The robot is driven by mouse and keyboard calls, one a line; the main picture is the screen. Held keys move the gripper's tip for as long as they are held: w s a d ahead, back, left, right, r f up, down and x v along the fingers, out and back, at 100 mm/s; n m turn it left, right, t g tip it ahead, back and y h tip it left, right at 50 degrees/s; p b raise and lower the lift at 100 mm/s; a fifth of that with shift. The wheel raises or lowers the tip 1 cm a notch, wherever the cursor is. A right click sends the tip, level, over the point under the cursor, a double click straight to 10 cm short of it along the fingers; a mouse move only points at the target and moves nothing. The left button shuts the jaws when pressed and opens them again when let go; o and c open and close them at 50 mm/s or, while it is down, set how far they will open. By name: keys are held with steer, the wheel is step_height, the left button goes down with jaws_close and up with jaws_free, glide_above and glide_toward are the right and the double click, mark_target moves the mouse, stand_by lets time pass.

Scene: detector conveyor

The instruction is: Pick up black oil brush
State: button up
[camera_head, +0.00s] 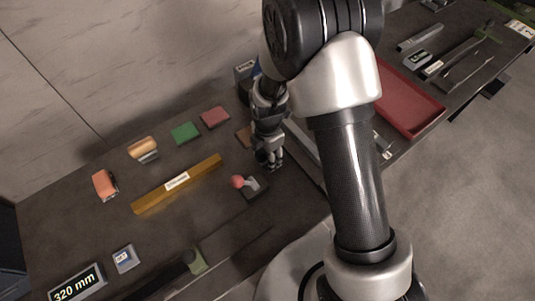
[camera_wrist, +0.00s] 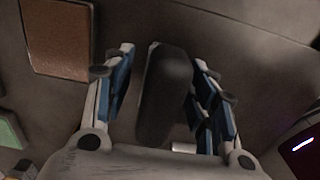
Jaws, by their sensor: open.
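A dark, elongated, round-ended object, which looks like the black oil brush (camera_wrist: 165,98), lies between the fingers of my gripper (camera_wrist: 164,56) in the wrist view. The two fingers, with blue pads, are spread apart on either side of it, with a visible gap on each side. In the head view my gripper (camera_head: 268,160) is low over the dark bench, and I cannot make out the brush there; the gripper and arm cover that spot.
A brown block (camera_wrist: 58,38) lies left of the fingers in the wrist view. In the head view a red-knobbed lever (camera_head: 239,182), a yellow bar (camera_head: 190,178), green (camera_head: 185,132) and pink (camera_head: 215,117) blocks lie leftward. A red tray (camera_head: 412,105) is at right.

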steer(key=shift+c, duration=0.3)
steer(key=c, duration=1.2)
steer(key=shift+o, duration=0.2)
steer(key=shift+r, duration=0.15)
step_height(320, 180, up, 20)
steer(key=p, duration=0.5)
steer(key=shift+p, duration=0.35)
steer(key=o, duration=0.6)
steer(key=c, duration=0.4)
